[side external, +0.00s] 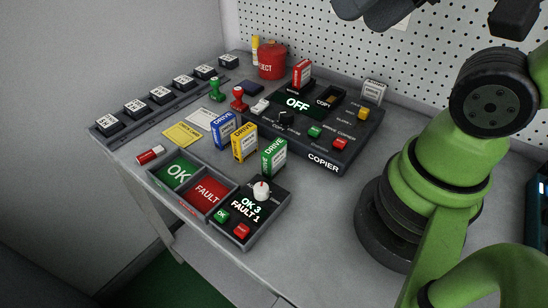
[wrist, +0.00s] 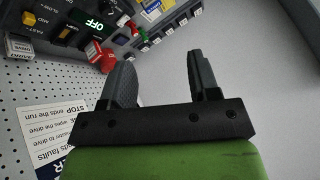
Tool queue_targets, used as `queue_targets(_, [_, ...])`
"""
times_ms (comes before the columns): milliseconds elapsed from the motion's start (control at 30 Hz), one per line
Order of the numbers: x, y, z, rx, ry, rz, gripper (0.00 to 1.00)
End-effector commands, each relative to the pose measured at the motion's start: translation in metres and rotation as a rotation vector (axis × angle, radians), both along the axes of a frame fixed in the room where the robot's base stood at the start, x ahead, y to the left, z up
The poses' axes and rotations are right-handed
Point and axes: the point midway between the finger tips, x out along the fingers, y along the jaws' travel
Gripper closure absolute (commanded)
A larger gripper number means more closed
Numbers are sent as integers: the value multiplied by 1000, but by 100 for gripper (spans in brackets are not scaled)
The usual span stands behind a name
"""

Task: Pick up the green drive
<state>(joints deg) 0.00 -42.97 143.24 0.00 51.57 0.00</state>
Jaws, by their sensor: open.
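The green drive (side external: 273,157) stands upright on the grey bench in the side view, between the copier and the OK/FAULT unit. It has a white label on one face. I cannot make it out in the wrist view. My gripper (wrist: 160,75) is open and empty in the wrist view, its two dark fingers spread well apart. It faces the pegboard and the far side of the bench from up high, away from the drive. In the side view only dark parts of my arm's end show at the top edge, and the fingers cannot be told there.
A yellow drive (side external: 244,142) and a blue drive (side external: 223,130) stand close to the green drive's left. The copier (side external: 330,150) is behind, with a red drive (side external: 302,74) standing on it. OK and FAULT trays (side external: 184,190) and a button panel (side external: 262,219) lie in front.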

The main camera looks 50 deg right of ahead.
Motion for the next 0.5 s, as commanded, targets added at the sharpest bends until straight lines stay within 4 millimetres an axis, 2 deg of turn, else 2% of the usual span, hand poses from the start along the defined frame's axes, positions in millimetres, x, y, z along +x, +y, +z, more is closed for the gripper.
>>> queue_targets(300, [5, 0, -2, -34, 15, 42, 45])
queue_targets(367, [12, -1, -5, -80, 32, 100, 45])
queue_targets(500, [39, -2, -23, -252, 99, 348, 45])
